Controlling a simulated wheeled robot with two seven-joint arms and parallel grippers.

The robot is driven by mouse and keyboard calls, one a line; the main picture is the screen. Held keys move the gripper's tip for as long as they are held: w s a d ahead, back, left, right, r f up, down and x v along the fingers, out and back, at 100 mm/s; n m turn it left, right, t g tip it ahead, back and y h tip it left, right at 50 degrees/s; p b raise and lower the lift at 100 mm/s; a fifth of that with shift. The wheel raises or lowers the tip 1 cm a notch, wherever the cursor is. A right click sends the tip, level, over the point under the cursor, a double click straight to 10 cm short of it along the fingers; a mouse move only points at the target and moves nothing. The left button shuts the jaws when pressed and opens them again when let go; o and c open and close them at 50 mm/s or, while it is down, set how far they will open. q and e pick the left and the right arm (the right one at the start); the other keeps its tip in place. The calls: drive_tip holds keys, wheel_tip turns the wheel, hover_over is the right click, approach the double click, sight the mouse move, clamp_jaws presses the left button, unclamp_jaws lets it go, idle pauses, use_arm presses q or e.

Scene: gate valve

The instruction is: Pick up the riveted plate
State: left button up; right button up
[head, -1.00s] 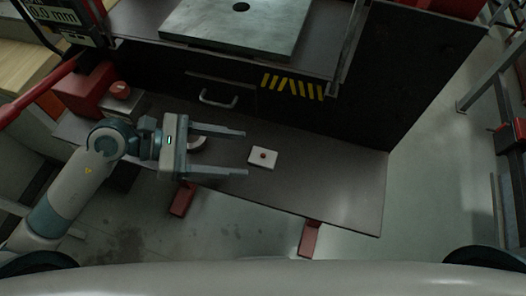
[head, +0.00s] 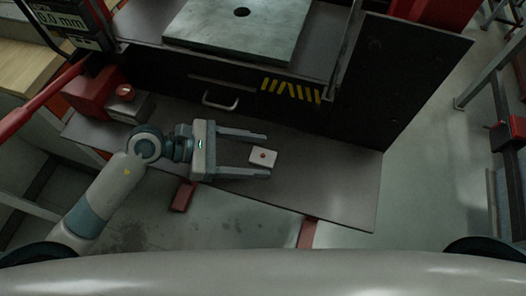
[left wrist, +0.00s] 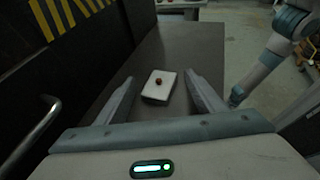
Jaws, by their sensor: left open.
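The riveted plate (head: 263,157) is a small white rectangular plate with a reddish-brown rivet near its middle. It lies flat on the grey shelf. It also shows in the left wrist view (left wrist: 160,88), ahead and between the two fingers. My left gripper (head: 268,154) is open and comes in from the left, with its fingertips on either side of the plate. In the left wrist view the open fingers (left wrist: 162,92) flank the plate, with a gap on both sides. Whether the fingers touch the shelf I cannot tell. My right gripper is not in view in the head picture.
The grey shelf (head: 340,195) is bare to the right of the plate. A dark cabinet front with a drawer handle (head: 220,103) and yellow stripes stands behind it. A red box (head: 97,92) is at the left. A thick metal plate (head: 238,30) lies above.

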use_arm(q)
drive_tip(key=shift+f, duration=0.1)
idle(0.4)
drive_tip(key=c, duration=1.4)
